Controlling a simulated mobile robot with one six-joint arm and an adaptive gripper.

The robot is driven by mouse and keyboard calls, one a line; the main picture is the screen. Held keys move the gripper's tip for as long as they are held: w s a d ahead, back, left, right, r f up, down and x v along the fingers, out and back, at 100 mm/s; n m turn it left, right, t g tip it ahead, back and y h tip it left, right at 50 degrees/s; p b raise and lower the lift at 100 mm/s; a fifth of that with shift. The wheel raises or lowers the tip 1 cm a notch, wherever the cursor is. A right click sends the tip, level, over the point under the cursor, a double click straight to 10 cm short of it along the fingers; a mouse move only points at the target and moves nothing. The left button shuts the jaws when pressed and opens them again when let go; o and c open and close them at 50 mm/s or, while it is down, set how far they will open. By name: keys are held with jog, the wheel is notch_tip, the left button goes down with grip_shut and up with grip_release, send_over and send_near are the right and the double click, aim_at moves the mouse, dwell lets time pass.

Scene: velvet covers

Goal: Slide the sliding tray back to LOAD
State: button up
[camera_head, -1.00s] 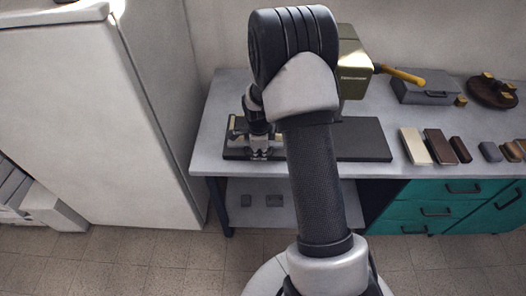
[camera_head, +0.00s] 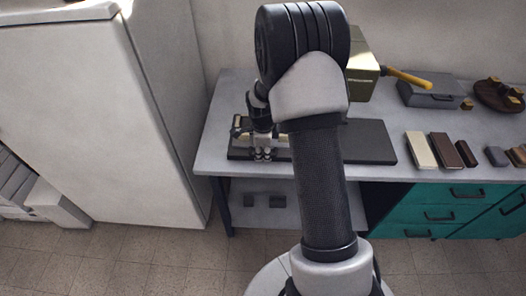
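The machine with the sliding tray stands on the grey workbench. Its dark base plate (camera_head: 372,141) lies flat on the bench top, and its olive-gold head (camera_head: 362,78) with a yellow lever (camera_head: 408,78) rises behind my arm. A pale piece, perhaps part of the tray, shows at the left end of the base, beside and behind my gripper (camera_head: 263,155). My gripper points down there, low over the front of the base. Its fingers look close together, but I cannot tell whether they hold anything. My arm hides the middle of the machine. No LOAD mark is readable.
Cream and brown blocks (camera_head: 421,151) lie on the bench to the right. A grey case (camera_head: 430,94) and a round dark tray (camera_head: 497,97) stand behind them. A white cabinet (camera_head: 90,120) is close on the left. Teal drawers (camera_head: 440,212) are below the bench.

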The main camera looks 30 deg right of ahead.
notch_tip(320, 180, up, 10)
jog(key=s+a, duration=0.1)
jog(key=shift+s+r, duration=0.2)
jog(key=shift+s, duration=0.1)
dwell(0.3)
jog(key=s+a+r+n, duration=0.5)
jog(key=r+n, duration=0.1)
jog(key=r, duration=0.3)
jog(key=s+a+r+n+t, duration=0.1)
jog(key=s+a+r+n, duration=0.1)
jog(key=s+n, duration=0.4)
jog(key=s+a+r+n+t, duration=0.1)
jog(key=s+a+r+n, duration=0.2)
jog(key=s+n, duration=0.3)
jog(key=s+a+r+n+y, duration=0.1)
jog(key=s+a+r+n, duration=0.2)
jog(key=s+n, duration=0.3)
jog(key=s+a, duration=0.1)
jog(key=s, duration=0.1)
jog(key=shift+s+a+t, duration=0.2)
jog(key=shift+s+t, duration=0.15)
jog(key=shift+t, duration=0.05)
